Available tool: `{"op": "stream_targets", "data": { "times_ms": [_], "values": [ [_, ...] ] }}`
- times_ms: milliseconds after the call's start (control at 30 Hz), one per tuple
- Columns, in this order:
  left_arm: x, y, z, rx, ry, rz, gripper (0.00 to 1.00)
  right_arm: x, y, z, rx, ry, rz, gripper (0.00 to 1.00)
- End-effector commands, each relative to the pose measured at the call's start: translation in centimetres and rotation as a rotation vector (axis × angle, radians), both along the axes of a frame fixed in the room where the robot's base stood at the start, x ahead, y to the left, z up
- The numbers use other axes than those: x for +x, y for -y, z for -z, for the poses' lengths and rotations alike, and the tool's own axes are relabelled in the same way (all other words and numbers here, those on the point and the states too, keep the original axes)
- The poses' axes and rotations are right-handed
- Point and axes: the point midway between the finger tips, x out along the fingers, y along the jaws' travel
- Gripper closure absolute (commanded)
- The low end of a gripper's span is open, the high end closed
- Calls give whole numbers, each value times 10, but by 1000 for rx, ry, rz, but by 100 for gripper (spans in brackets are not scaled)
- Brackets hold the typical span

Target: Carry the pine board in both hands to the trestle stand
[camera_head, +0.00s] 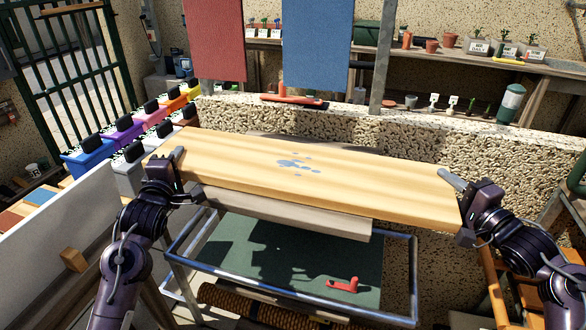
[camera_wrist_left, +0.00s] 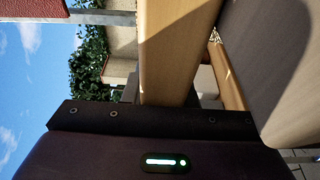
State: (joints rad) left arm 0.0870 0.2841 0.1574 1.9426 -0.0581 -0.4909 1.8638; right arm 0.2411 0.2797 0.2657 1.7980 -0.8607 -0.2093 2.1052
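The pine board (camera_head: 350,178), pale with striped grain and blue paint spots, spans level between my two grippers in the head view. My left gripper (camera_head: 172,162) is closed on its left end, with one finger showing at the top edge. My right gripper (camera_head: 458,184) is closed on its right end, with a grey finger over the top face. The lower fingers are hidden. In the left wrist view, a pale board edge (camera_wrist_left: 170,50) runs up to the gripper body. I cannot clearly make out which thing is the trestle stand.
A metal-framed cart (camera_head: 415,285) with a green surface stands below, holding a red bracket (camera_head: 344,285). A greyish plank (camera_head: 290,212) lies just under the board. A stone wall (camera_head: 420,145) stands behind. Colored bins (camera_head: 88,160) line the left; a white panel (camera_head: 60,235) stands near left.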

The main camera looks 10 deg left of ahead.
Motion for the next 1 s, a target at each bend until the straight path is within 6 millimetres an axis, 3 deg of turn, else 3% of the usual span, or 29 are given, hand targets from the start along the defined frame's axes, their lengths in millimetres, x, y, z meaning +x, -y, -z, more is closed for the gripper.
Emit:
{"op": "stream_targets", "data": {
  "times_ms": [167, 1000],
  "values": [
    [0, 0, 1, 0, -1, 0, 100, 0, 0, 1, -1, -1, 0, 100],
    [0, 0, 2, 0, -3, 0, 100, 0, 0, 1, -2, -3, 0, 100]
  ]
}}
